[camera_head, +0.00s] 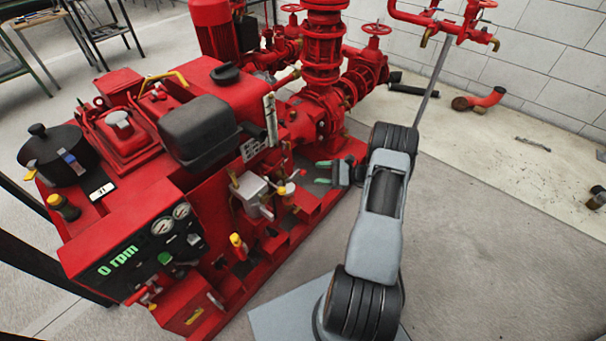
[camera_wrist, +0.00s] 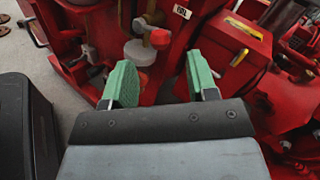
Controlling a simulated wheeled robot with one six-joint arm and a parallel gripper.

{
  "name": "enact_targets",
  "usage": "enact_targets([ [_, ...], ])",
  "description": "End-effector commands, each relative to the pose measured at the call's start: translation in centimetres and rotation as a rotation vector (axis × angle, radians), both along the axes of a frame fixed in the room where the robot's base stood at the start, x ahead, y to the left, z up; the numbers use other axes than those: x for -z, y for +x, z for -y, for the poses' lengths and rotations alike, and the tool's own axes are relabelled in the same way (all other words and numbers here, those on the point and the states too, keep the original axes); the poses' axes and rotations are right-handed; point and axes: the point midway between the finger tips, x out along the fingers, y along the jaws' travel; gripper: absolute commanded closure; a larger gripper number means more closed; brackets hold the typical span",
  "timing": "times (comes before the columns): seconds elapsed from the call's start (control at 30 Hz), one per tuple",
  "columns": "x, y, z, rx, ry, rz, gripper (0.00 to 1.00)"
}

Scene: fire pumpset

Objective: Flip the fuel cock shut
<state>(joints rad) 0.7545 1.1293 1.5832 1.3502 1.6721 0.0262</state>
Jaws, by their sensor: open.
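In the wrist view, a small lever with a red knob (camera_wrist: 160,37) stands beside a pale rounded bowl (camera_wrist: 140,53) on the red engine side; this looks like the fuel cock. The knob lies ahead of and between the fingertips, with a gap, and nothing touches it. My gripper (camera_wrist: 158,68) is open and empty, with green pads on both fingers. In the head view, my gripper (camera_head: 323,172) is at the engine's right side, just right of a small pale fitting (camera_head: 290,188) that appears to be the same bowl. The lever's exact angle is hard to tell.
The red engine (camera_head: 150,130) carries a grey box (camera_head: 254,192), a red-and-yellow handle (camera_head: 238,243) and a gauge panel (camera_head: 150,245). Red pump pipes (camera_head: 325,70) rise behind my gripper. Open floor lies right of my arm.

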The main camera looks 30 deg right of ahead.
Motion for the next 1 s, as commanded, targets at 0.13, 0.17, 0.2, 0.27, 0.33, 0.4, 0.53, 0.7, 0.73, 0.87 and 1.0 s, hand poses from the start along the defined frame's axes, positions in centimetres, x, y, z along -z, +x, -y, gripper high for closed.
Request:
enact_targets([
  [0.13,0.1,1.3,-2.4,-0.003,-0.001,0.001,0.47],
  [0.17,0.1,1.5,-2.8,-0.003,0.000,0.000,0.47],
  [0.2,0.1,1.7,-3.3,-0.004,-0.001,-0.002,0.47],
  [0.27,0.1,2.1,-3.8,-0.002,-0.001,0.000,0.47],
  [0.33,0.1,2.4,-4.4,-0.002,-0.002,-0.001,0.47],
  [0.4,0.0,2.7,-4.9,-0.001,-0.001,-0.001,0.47],
  [0.53,0.0,3.0,-5.3,-0.001,-0.001,-0.001,0.47],
  [0.7,0.0,3.0,-5.5,-0.001,-0.001,-0.001,0.47],
  [0.73,0.0,3.0,-5.5,-0.001,-0.001,-0.001,0.47],
  [0.87,0.0,3.0,-5.5,-0.001,-0.001,-0.001,0.48],
  [1.0,0.0,3.0,-5.5,-0.001,-0.001,-0.001,0.61],
])
